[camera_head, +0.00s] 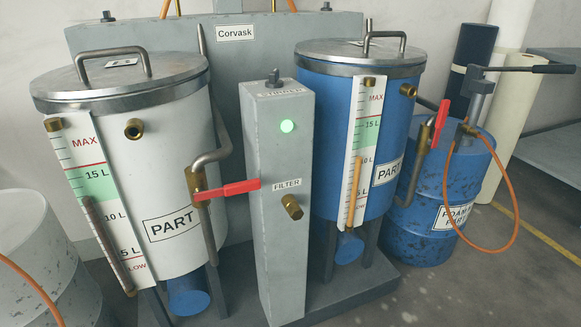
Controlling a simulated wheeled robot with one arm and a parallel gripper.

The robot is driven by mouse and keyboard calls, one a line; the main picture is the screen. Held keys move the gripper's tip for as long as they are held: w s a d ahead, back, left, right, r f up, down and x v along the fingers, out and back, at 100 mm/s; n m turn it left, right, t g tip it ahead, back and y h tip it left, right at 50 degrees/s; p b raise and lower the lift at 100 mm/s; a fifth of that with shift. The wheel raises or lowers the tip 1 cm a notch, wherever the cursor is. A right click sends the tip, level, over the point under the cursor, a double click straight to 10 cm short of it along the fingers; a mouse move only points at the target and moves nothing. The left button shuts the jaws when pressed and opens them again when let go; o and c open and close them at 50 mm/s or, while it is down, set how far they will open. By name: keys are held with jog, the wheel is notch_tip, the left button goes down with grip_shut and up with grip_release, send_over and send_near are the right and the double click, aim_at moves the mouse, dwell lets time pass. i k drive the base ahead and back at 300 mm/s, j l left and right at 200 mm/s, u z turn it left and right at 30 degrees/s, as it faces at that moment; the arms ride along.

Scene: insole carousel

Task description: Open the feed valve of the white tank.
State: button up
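The white tank (170,190) stands at the left, upright, with a metal lid (120,80) and a bar handle on top. A grey pipe with a brass valve (198,184) runs down its right side. The valve's red lever (230,189) points right, roughly level and across the vertical pipe. Its tip reaches the front of the grey filter column. The gauge (105,200) on the white tank has a dark reddish bar up to between the 10 L and 15 L marks. My gripper is not in view.
The grey filter column (277,220) with a lit green lamp (287,126) stands between the white tank and the blue tank (335,95). The blue tank's red lever (441,115) points steeply up. A blue drum (440,190) with a hand pump and orange hose stands right; a pale drum (40,250) left.

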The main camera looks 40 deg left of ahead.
aim_at(199, 194)
jog(key=k+j+u, duration=0.1)
jog(key=u, duration=1.8)
